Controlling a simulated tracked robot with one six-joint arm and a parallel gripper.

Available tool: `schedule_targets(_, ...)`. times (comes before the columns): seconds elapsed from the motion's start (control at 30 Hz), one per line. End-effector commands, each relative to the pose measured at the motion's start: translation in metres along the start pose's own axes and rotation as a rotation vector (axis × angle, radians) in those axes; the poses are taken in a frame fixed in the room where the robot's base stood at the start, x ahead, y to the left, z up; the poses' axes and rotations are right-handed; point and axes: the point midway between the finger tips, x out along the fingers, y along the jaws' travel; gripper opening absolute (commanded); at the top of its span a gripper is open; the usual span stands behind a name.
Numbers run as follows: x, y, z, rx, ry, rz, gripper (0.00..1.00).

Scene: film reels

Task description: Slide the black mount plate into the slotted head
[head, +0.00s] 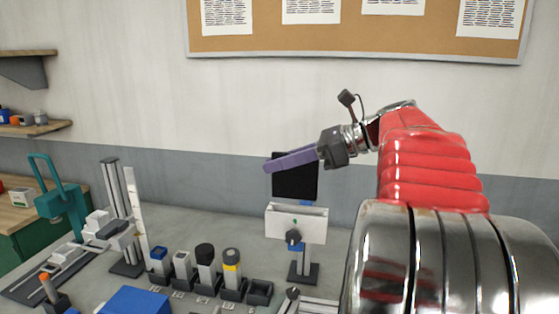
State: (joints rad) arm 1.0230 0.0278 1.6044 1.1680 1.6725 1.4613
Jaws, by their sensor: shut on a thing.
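The black mount plate (296,184) is upright in the head view. My gripper (290,160) has long purple fingers, closed on the plate's upper part, reaching in from the right. The slotted head (297,224) is a white block with a dark knob on its front, on a post with a dark foot. The plate is directly above the head, roughly lined up with it.
A row of small holders with blue, white, black and yellow-topped items (205,262) stands left of the head. A blue box (137,301) is in front. A tall grey post (116,205) and a teal press (62,200) stand further left. The wall is behind.

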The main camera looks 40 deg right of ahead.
Motion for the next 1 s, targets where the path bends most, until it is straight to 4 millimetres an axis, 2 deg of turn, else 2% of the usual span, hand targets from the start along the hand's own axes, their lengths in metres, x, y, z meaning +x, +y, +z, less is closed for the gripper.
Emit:
schedule_targets(0.3,-0.009,-0.003,-0.003,0.008,0.000,-0.023,0.00)
schedule_targets(0.57,-0.009,-0.004,-0.009,0.012,-0.001,-0.026,0.00)
schedule_targets(1.0,0.003,-0.004,-0.040,0.012,-0.001,-0.027,0.00)
